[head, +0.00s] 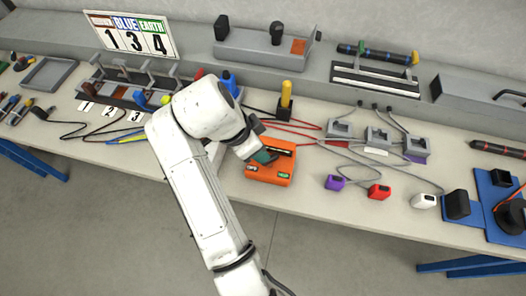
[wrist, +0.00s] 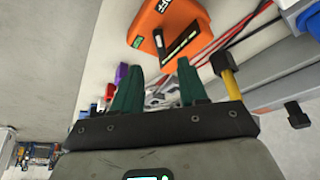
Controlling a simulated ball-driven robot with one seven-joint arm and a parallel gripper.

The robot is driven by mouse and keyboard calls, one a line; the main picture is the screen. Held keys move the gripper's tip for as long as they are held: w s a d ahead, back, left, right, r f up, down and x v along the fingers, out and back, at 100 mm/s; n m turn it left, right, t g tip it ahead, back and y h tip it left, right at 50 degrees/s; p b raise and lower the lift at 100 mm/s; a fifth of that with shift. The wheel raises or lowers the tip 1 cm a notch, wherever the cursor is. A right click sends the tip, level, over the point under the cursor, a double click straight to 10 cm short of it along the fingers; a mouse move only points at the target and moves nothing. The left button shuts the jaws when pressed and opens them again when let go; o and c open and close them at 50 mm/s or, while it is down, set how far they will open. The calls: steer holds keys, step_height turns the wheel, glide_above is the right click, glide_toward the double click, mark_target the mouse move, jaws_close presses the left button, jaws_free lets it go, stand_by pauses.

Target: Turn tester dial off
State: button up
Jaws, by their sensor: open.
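The orange tester (head: 270,178) lies on the bench near its front edge, in front of my arm's end. It also shows in the wrist view (wrist: 197,22) at the top, with an OFF label (wrist: 164,6) and a green label (wrist: 137,42). Its dial (wrist: 179,43) is a black bar with a pale strip, slanted across a dark patch. My gripper (head: 265,157) is over the tester's upper left part in the head view. In the wrist view my gripper (wrist: 157,73) has two green fingers spread apart with nothing between them. The dial looks ahead of the fingertips; I cannot tell whether they touch the tester.
A yellow-handled tool (head: 286,95) stands in a black holder behind the tester. Red cables (head: 305,128) run behind it. Purple (head: 335,182), red (head: 379,191) and white (head: 424,201) blocks stand to the right. Bare bench lies between tester and purple block.

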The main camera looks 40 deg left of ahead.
steer(key=shift+v, duration=1.45)
